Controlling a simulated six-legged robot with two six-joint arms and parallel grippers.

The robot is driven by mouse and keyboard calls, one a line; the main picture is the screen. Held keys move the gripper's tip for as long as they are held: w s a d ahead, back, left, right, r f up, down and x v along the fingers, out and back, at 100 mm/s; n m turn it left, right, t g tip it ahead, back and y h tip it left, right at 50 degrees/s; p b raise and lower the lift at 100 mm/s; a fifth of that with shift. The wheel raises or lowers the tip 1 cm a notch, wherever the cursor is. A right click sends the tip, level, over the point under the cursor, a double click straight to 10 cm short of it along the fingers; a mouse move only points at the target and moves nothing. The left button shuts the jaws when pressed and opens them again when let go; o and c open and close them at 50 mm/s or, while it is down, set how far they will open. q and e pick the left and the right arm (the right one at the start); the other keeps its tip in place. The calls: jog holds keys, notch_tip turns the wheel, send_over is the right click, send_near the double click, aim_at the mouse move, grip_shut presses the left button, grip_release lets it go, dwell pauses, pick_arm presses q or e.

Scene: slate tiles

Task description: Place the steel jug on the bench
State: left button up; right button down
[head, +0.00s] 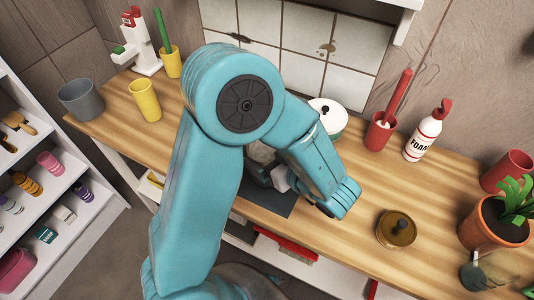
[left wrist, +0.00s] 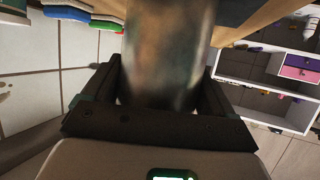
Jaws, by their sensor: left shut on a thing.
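The steel jug (left wrist: 168,45) is a blurred, worn metal cylinder between the two dark fingers of my left gripper (left wrist: 160,92) in the left wrist view. The fingers are shut on its sides. In the head view my teal left arm covers much of the scene, and my left gripper (head: 268,178) shows only partly below the elbow. A greyish piece of the jug (head: 262,153) shows there, over the wooden bench (head: 345,222). I cannot tell whether the jug touches the bench. My right gripper is out of view.
A dark mat (head: 270,202) lies by the gripper. A yellow cup (head: 145,100) and grey cup (head: 80,100) stand left. The front middle-right is fairly clear.

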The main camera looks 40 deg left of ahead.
pick_arm(q)
jog(key=o, duration=1)
jog(key=shift+w+f, duration=0.15)
jog(key=shift+d+r, duration=0.1)
jog(key=shift+r, duration=0.2)
jog(key=p+v, duration=0.1)
jog(key=v, duration=1)
jog(key=shift+d+r, duration=0.15)
jog(key=shift+d, duration=0.2)
jog(key=shift+s, duration=0.2)
